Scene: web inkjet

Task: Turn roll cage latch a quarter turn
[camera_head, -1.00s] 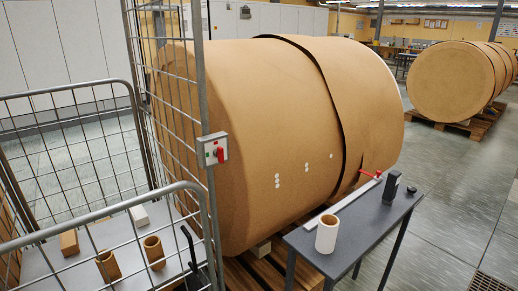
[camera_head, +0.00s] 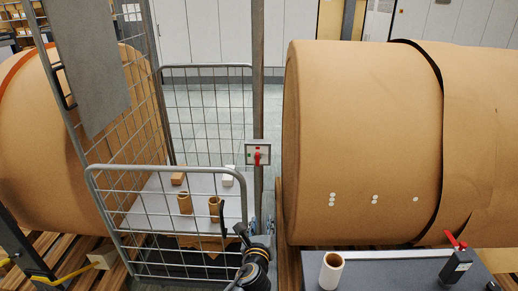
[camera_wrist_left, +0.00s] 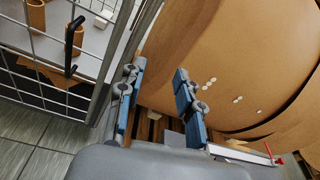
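The roll cage (camera_head: 170,168) is a grey wire cage left of a large brown paper roll. On its right post is a grey box with a red latch handle (camera_head: 257,156), which hangs roughly vertical. My left gripper (camera_head: 262,222) is below that latch, apart from it, just right of the cage's front gate. In the left wrist view its two blue-padded fingers (camera_wrist_left: 157,92) are spread apart with nothing between them. The latch is not visible there. A black curved lever (camera_head: 223,216) shows at the cage's front. My right gripper is not in view.
The paper roll (camera_head: 370,140) stands close right of the post. A dark table (camera_head: 395,268) with a white-rimmed core (camera_head: 331,270) and a black device with a red lever (camera_head: 456,262) is at front right. Cardboard cores (camera_head: 185,203) stand in the cage.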

